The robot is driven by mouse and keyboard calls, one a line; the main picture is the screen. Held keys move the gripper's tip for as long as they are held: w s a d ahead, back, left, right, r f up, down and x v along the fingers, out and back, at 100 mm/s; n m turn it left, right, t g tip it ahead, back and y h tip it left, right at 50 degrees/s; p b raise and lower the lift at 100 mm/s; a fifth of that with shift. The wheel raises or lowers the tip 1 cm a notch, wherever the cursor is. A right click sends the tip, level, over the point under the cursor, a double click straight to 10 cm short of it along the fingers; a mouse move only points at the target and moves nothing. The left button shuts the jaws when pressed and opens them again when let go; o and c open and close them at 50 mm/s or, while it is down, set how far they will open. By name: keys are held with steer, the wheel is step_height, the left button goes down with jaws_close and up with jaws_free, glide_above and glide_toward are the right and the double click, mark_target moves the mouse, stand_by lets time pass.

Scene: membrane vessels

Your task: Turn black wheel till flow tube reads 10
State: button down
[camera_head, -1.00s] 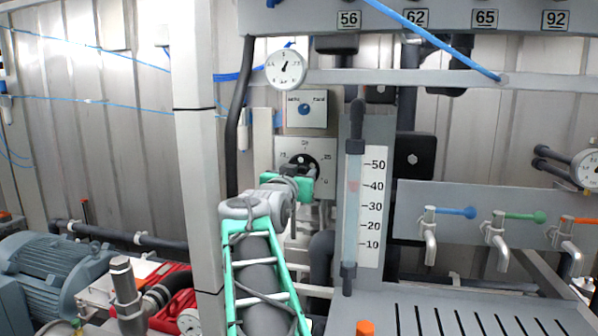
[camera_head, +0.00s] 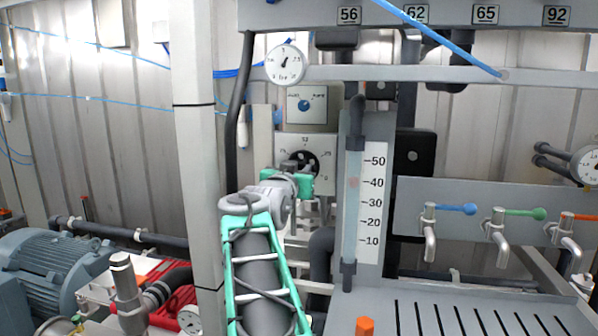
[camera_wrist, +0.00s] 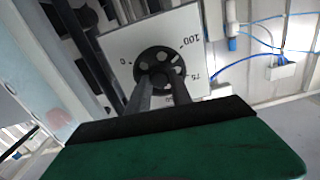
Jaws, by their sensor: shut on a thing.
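The black wheel (camera_head: 310,158) sits on a pale square dial plate on the panel, partly hidden by my wrist. In the wrist view the black wheel (camera_wrist: 158,62) is round with holes, and numbers including 0, 75 and 100 are around it. My gripper (camera_wrist: 161,84) has its two dark fingers at the wheel's near rim, shut on it; the exact contact is hard to see. My gripper (camera_head: 300,168) is also at the wheel in the head view. The clear flow tube (camera_head: 352,215) stands upright right of the wheel. Its faint reddish float is level with about 40.
A small plate with a blue knob (camera_head: 305,105) is above the wheel, and a round gauge (camera_head: 285,65) higher up. A pale post (camera_head: 198,150) stands left of my arm. Taps with coloured handles (camera_head: 455,209) are at right. A slotted bench (camera_head: 470,310) lies below them.

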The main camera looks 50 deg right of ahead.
steer(key=shift+f+b, duration=0.15)
steer(key=shift+b, duration=0.3)
steer(key=shift+f+n+b, duration=0.15)
steer(key=shift+n+b, duration=11.3)
steer(key=shift+n, duration=6.45)
